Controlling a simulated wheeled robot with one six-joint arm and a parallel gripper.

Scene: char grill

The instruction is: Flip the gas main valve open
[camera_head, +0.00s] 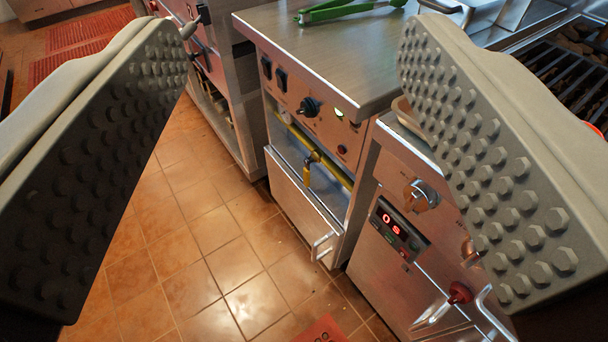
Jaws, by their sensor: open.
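The gas main valve is a small yellow lever (307,172) on a brass fitting (315,157). It sits on a yellow gas pipe (325,158) in the recess of a steel cabinet, below a panel of knobs. The lever hangs downward, roughly across the line of the pipe. My gripper (295,45) is open and empty. Its two studded grey fingers stand wide apart at the left and right of the view. The valve shows between them, farther off and lower, and neither finger touches it.
A steel counter (325,55) with green tongs (345,10) is above the valve. A door with a handle (325,245) is below it. At right, a unit with a red display (392,222), knobs and handles juts forward. A grill grate (570,70) is far right. The tiled floor (215,250) is open.

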